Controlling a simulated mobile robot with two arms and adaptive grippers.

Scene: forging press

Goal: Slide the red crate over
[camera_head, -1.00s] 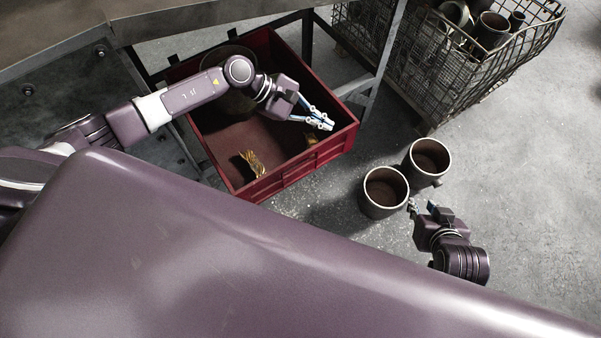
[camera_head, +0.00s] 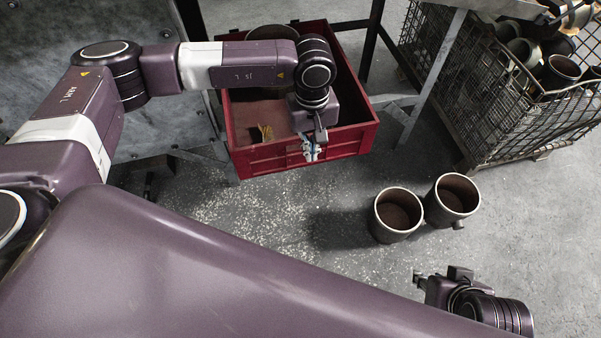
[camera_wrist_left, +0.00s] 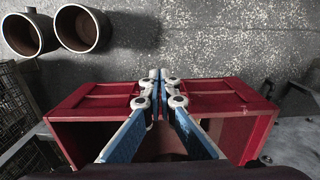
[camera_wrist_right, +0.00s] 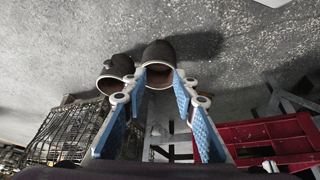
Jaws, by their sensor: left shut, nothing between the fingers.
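The red crate (camera_head: 262,158) stands on the floor by the metal table. It holds a dark round pot (camera_head: 270,33) at the back and a small yellow bundle (camera_head: 265,132). My left gripper (camera_head: 312,154) is shut and empty, pointing down at the middle of the crate's near wall. In the left wrist view, the fingertips (camera_wrist_left: 160,76) overlap the crate wall (camera_wrist_left: 215,98); I cannot tell whether they touch it. My right gripper (camera_head: 419,280) is open and empty, away from the crate. Its fingers stand apart in the right wrist view (camera_wrist_right: 160,90).
Two pipe pieces, one nearer (camera_head: 396,215) and one farther (camera_head: 453,200), stand on the floor right of the crate. A wire basket (camera_head: 480,110) with pipe parts is at the back right. Table legs (camera_head: 434,75) are beside the crate.

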